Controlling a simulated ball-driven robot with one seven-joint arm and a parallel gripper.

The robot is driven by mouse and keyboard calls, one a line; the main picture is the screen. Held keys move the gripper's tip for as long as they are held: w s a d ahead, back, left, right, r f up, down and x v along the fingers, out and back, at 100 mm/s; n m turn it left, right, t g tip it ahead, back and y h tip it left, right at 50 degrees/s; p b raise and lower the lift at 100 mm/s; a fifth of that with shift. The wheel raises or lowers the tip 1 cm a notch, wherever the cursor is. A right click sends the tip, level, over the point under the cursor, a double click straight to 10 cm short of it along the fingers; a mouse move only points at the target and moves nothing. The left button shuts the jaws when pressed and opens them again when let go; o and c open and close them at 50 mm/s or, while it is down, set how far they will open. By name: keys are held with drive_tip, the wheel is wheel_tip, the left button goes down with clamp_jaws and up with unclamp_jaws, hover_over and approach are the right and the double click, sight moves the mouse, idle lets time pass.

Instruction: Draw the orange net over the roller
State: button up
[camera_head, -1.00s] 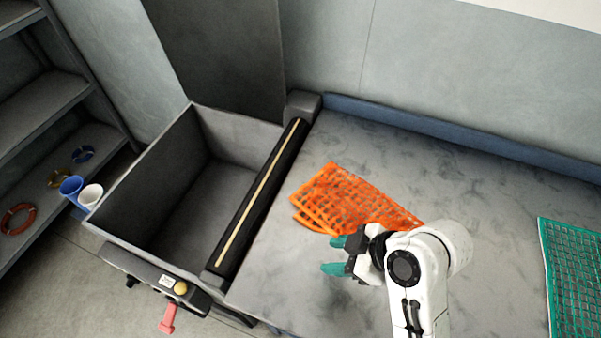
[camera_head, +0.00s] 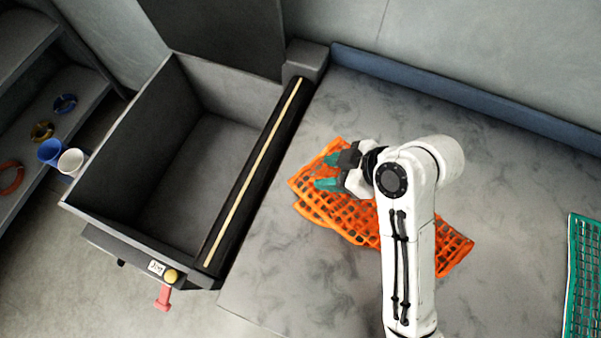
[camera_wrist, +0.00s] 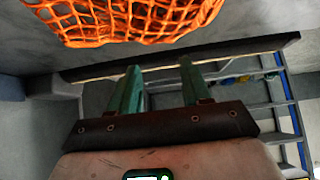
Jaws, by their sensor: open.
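The orange net (camera_head: 349,217) lies folded on the grey table, just right of the roller, partly hidden under my arm. It also fills the top of the wrist view (camera_wrist: 130,18). The roller (camera_head: 254,176) is black with a pale stripe and runs along the table's left edge; nothing lies over it. It shows as a dark bar in the wrist view (camera_wrist: 220,54). My gripper (camera_head: 329,171) is open with green fingers, pointing left toward the roller, over the net's left part. The fingers look empty in the wrist view (camera_wrist: 160,80). Whether they touch the net I cannot tell.
A deep grey bin (camera_head: 180,185) stands left of the roller. A green net (camera_head: 583,280) lies at the right of the table (camera_head: 500,200). A blue ledge (camera_head: 450,100) runs along the back. A shelf with cups (camera_head: 70,162) is at far left.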

drive_tip(key=b+x, duration=0.3)
drive_tip(key=x, duration=0.1)
drive_tip(key=shift+f, duration=0.25)
drive_tip(key=shift+b+x, duration=0.35)
drive_tip(key=shift+x, duration=1.05)
drive_tip(key=shift+a, duration=0.2)
drive_tip(key=shift+a+f, duration=0.15)
drive_tip(key=shift+f, duration=0.05)
drive_tip(key=shift+c, duration=0.5)
clamp_jaws()
wheel_tip(320, 180, up, 7)
drive_tip(key=p, duration=0.6)
drive_tip(key=shift+p, duration=0.4)
